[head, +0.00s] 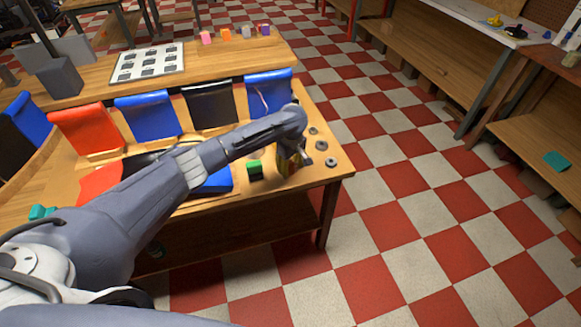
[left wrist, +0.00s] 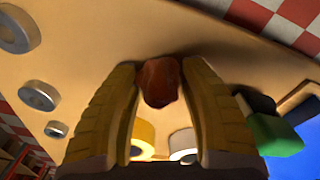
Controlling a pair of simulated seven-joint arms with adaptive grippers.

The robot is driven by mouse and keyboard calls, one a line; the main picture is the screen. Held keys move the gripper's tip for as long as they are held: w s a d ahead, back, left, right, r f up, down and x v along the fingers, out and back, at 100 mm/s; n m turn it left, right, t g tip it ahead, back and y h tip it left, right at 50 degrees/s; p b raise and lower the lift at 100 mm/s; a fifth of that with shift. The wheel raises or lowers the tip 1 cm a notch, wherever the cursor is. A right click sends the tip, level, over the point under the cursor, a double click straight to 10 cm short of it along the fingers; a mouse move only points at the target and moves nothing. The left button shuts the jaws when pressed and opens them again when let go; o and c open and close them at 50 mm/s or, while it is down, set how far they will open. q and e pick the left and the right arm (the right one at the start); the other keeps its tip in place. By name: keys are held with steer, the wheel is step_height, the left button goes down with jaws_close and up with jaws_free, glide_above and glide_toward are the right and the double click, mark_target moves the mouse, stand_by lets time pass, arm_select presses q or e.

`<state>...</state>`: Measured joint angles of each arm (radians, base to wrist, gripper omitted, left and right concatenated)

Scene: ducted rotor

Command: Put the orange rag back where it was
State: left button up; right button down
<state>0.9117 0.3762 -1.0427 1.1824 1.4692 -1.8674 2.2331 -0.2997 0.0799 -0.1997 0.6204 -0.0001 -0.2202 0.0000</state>
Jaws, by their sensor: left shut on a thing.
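A small crumpled reddish-brown lump, which looks like the orange rag (left wrist: 160,82), sits between the fingertips of my left gripper (left wrist: 160,90) in the left wrist view. The yellow-padded fingers are shut on it, over the wooden tabletop. I cannot tell whether the rag touches the tabletop. My right gripper is not in view.
Several grey rings (head: 321,145) lie right of the gripper, by the bench edge. A green-and-black block (head: 255,171) stands just left. Yellow (left wrist: 143,135) and white (left wrist: 184,144) rolls show near the fingers. Blue (head: 268,92), black (head: 211,104) and red (head: 84,129) bins stand behind.

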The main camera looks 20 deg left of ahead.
arm_select(q)
steer(key=o, duration=1.2)
steer(key=shift+f, duration=0.1)
steer(key=shift+o, duration=0.2)
